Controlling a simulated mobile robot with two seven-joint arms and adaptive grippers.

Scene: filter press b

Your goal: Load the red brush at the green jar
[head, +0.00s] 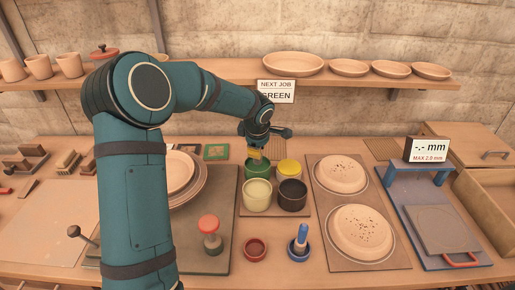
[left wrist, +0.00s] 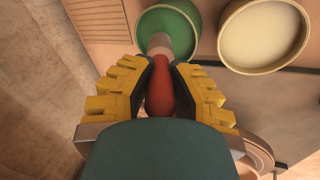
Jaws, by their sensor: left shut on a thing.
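My left gripper (head: 255,152) is over the green jar (head: 257,172), at the back left of the jar group. In the left wrist view its yellow-padded fingers (left wrist: 162,68) are shut on the red brush (left wrist: 160,95) by its red handle. The brush's pale lower part points at the green jar (left wrist: 184,18) and overlaps its opening. The bristle tip is hard to make out, so I cannot tell whether it touches the paint. In the head view the gripper hides the brush. My right gripper is not in view.
Yellow (head: 289,168), cream (head: 257,196) and black (head: 291,196) jars stand close by. In front are an empty-looking red holder (head: 255,249) and a blue brush (head: 301,235) in its holder. Speckled plates (head: 362,232) lie right. A sign (head: 276,91) reads "NEXT JOB GREEN".

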